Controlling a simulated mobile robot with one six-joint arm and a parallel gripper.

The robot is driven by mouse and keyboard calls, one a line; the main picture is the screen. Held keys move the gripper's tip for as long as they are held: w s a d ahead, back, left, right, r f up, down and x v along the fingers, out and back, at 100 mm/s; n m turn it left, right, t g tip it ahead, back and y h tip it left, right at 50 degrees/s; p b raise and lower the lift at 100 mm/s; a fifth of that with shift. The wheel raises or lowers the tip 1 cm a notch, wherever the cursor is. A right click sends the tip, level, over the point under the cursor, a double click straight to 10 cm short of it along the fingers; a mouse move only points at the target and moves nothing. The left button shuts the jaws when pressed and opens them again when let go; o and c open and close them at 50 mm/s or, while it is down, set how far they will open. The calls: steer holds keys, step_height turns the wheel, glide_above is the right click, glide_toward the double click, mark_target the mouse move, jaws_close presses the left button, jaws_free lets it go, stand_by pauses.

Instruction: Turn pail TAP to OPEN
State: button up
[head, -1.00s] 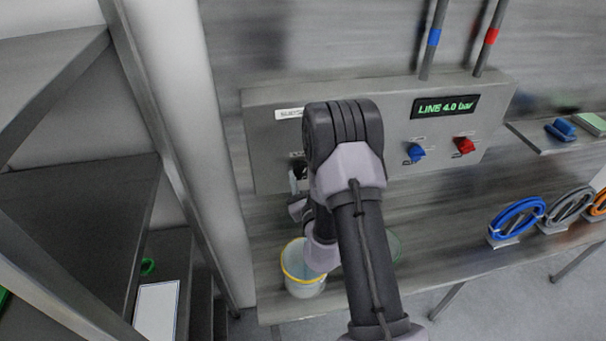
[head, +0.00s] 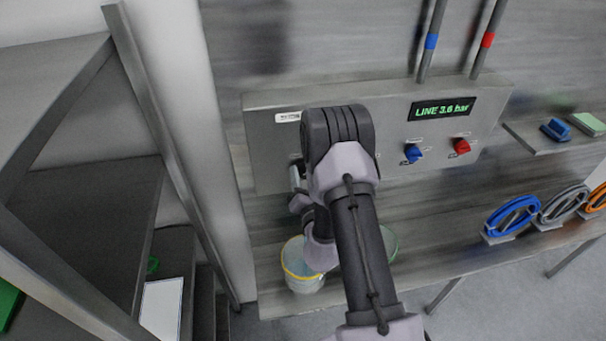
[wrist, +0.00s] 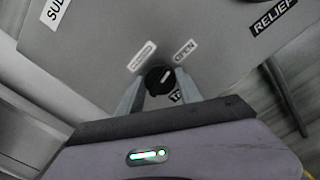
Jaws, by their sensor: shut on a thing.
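The TAP is a small black knob (wrist: 159,80) on the grey panel, seen in the wrist view. My gripper (wrist: 158,90) is shut on it, one finger on each side. A pale mark on the knob points up and right, toward the OPEN label (wrist: 186,51). Another label (wrist: 142,56), too small to read, lies up and left of the knob. The TAP label (wrist: 177,97) is partly hidden by a finger. In the head view, my gripper (head: 296,178) is at the panel's lower left. A pail (head: 302,282) with a yellow rim stands below, partly behind my arm.
The panel (head: 262,150) also carries a blue knob (head: 413,153), a red knob (head: 462,147) and a display (head: 443,108) reading LINE 3.6 bar. Coiled hoses (head: 512,218) sit at the right of the bench. A grey shelf rack (head: 90,215) stands at the left.

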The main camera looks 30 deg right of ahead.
steer(key=shift+r+m+p, duration=0.1)
steer(key=shift+m+p, duration=0.25)
steer(key=shift+m, duration=0.75)
steer(key=o, duration=1.4)
steer(key=shift+w, duration=0.1)
steer(key=shift+c, duration=0.2)
